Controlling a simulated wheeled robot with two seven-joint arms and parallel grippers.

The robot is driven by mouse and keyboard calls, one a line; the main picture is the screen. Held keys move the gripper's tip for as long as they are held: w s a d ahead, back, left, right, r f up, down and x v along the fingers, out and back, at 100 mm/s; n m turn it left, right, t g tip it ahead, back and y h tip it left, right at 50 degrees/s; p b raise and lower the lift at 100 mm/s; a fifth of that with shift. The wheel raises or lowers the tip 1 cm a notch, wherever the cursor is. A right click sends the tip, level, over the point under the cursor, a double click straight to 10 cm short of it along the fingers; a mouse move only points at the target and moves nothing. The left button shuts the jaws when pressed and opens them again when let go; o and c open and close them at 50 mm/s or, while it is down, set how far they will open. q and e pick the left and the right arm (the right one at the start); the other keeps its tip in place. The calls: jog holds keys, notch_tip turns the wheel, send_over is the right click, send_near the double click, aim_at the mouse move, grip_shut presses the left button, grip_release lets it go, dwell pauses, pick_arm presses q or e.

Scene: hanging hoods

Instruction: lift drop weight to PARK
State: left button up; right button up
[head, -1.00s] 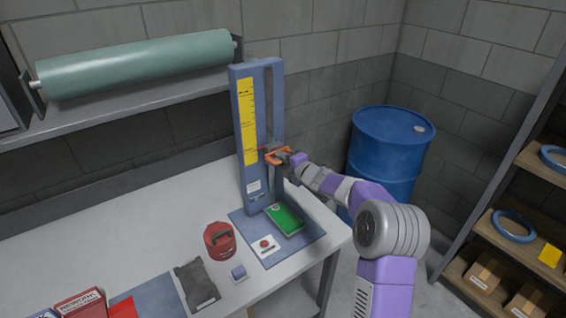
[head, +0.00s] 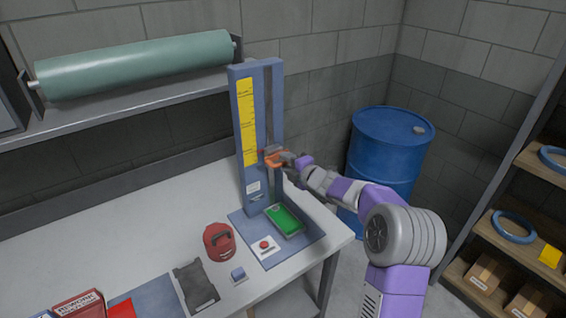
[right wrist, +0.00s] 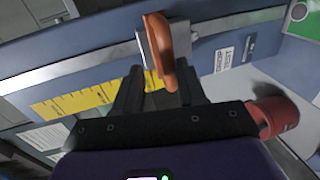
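The drop tester (head: 243,185) is a tall blue frame on the table with a slot and a yellow scale (head: 248,120); the scale's print is too small to read. The drop weight has an orange handle (head: 275,158) and sits partway up the slot, below the scale's middle. In the right wrist view the orange handle (right wrist: 161,45) stands out from a grey block. My right gripper (head: 286,161) is at the handle; in the wrist view its dark fingers (right wrist: 160,92) are apart, with the handle's near end between them and gaps showing at both sides. My left gripper is out of view.
A green slab (head: 285,220) lies on the tester's base below the weight. A red button box (head: 265,246) and a red handled object (head: 219,241) are nearby. A blue drum (head: 385,150) stands behind my right arm. A green roll (head: 140,65) hangs above the table.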

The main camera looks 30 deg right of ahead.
jog(key=shift+v, duration=2.3)
